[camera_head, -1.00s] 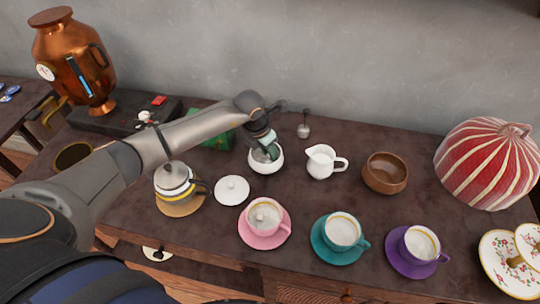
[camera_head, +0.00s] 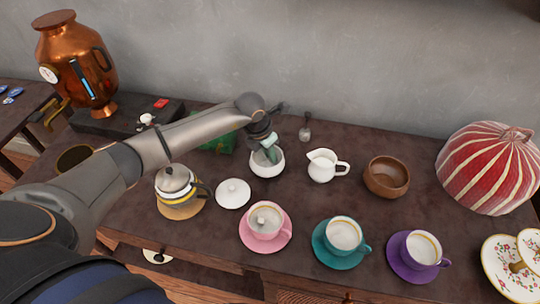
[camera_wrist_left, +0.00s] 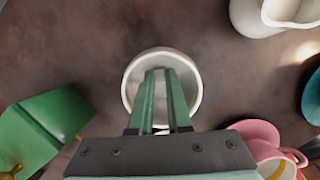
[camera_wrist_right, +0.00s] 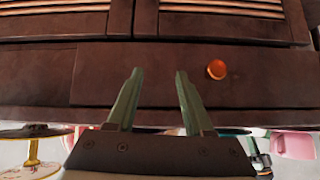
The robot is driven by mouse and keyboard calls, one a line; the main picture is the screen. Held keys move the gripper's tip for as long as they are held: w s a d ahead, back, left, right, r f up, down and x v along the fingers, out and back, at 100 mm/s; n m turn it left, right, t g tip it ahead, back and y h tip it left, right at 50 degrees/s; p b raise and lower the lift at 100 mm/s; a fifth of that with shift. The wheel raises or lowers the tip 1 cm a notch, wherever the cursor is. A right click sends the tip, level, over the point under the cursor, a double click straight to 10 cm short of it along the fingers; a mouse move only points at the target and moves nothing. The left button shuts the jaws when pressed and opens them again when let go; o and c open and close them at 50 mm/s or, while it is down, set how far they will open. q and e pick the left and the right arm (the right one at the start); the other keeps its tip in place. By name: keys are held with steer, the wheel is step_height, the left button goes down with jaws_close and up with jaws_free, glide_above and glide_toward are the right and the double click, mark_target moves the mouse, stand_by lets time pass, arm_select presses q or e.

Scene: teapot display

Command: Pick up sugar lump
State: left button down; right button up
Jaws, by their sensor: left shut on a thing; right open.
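A small white bowl (camera_head: 268,168) stands on the dark table in the head view, and it also shows in the left wrist view (camera_wrist_left: 191,72). My left gripper (camera_head: 271,151) points down into this bowl, and in the left wrist view its green fingers (camera_wrist_left: 164,84) are close together inside the rim. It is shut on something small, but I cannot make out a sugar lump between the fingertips. A white lid (camera_head: 233,193) lies on the table to the left of the bowl. My right gripper (camera_wrist_right: 156,84) is open and empty, low in front of the wooden drawers.
Near the bowl are a white jug (camera_head: 322,166), a wooden bowl (camera_head: 386,177), a teapot (camera_head: 174,179), and pink (camera_head: 265,222), teal (camera_head: 343,234) and purple (camera_head: 420,248) cups on saucers. A green box (camera_wrist_left: 42,128) lies left of the bowl. A red striped cosy (camera_head: 489,167) stands right.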

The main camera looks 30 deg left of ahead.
arm_select(q)
steer(key=shift+r, duration=0.5)
steer(key=s+r+b, duration=0.1)
steer(key=s+r, duration=1)
steer(key=s, duration=0.3)
steer(key=shift+r, duration=0.3)
steer(key=shift+a, duration=0.1)
steer(key=shift+f, duration=0.1)
